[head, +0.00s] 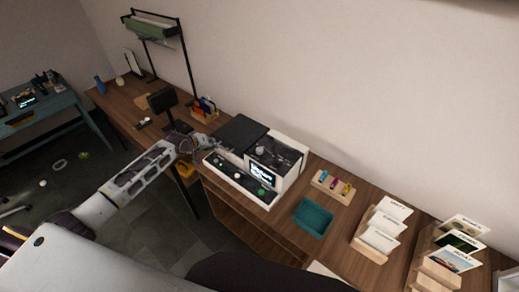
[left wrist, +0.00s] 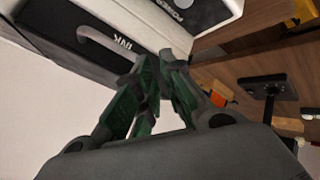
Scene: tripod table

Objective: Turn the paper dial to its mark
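The machine (head: 283,188) is a white and black box on the wooden table, with a small lit screen (head: 262,174). Round knobs sit along its low front panel, one of them pale (head: 221,161); their labels are too small to read, so I cannot tell which is the paper dial. Another round knob (head: 260,150) is higher up on the dark face. My left gripper (head: 207,143) is just left of the machine, apart from the knobs as far as I can tell. In the left wrist view its green fingers (left wrist: 158,72) converge with nothing visible between them. My right gripper is out of view.
A teal tray (head: 313,217), a wooden block with coloured pieces (head: 332,186) and card racks (head: 377,236) stand right of the machine. A dark stand (head: 162,101) and a small organiser (head: 204,110) are to its left. The wrist view shows a grey handle (left wrist: 98,38) beside the INK label.

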